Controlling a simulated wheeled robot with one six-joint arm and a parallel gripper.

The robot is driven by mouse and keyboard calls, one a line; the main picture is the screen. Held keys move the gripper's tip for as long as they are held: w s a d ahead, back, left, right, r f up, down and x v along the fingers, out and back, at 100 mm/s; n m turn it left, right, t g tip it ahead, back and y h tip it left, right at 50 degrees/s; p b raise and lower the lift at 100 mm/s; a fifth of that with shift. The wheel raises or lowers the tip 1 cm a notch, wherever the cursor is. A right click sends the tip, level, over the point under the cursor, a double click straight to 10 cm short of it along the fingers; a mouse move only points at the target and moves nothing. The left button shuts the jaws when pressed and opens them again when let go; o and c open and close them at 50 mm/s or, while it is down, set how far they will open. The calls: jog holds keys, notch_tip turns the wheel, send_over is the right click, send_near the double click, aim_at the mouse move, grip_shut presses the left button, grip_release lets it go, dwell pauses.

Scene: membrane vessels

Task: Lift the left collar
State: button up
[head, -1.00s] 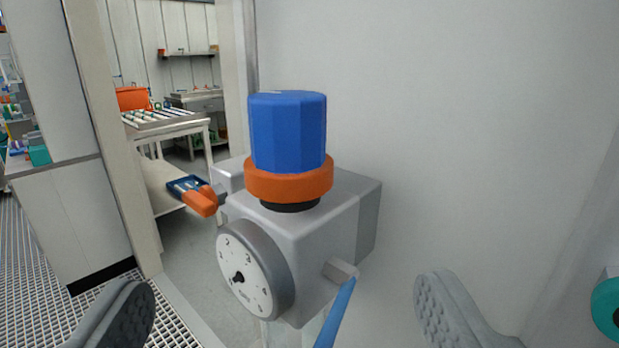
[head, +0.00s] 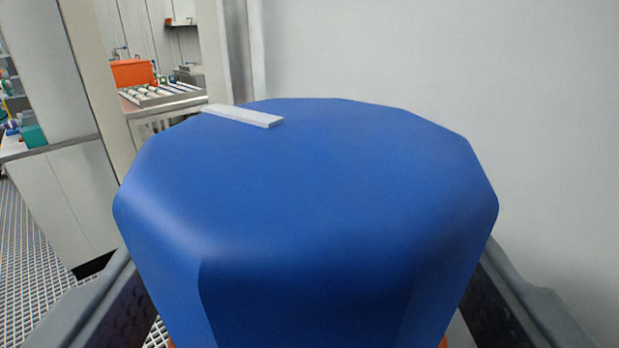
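A large blue faceted knob (head: 310,200) fills the middle of the head view, with a pale raised bar (head: 243,116) on its top. Of the orange collar below it, only small slivers (head: 443,342) show at the bottom edge; the rest is hidden by the knob. My gripper (head: 308,285) is open, with one grey finger on each side of the knob. The knob covers the fingertips in part, and I cannot tell whether they touch the collar. The valve body and dial are out of sight.
A pale wall (head: 540,130) stands behind and to the right. At the left are a white cabinet (head: 65,205), a metal grating floor (head: 30,270) and a doorway post (head: 100,80). Beyond it, a rack table (head: 165,92) and an orange bin (head: 132,72) stand far off.

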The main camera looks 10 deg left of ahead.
jog(key=shift+w+a, duration=0.2)
jog(key=shift+w, duration=0.75)
jog(key=c, duration=1.3)
jog(key=shift+r, duration=0.85)
jog(key=shift+c, duration=0.4)
jog(key=o, duration=1.4)
jog(key=shift+s+f, duration=0.1)
jog(key=shift+s, duration=0.05)
jog(key=s+d, duration=0.1)
jog(key=s, duration=0.4)
jog(key=s+d, duration=0.1)
jog(key=s, duration=0.5)
jog(key=s+d, duration=0.1)
jog(key=s, duration=0.5)
jog(key=shift+d, duration=0.2)
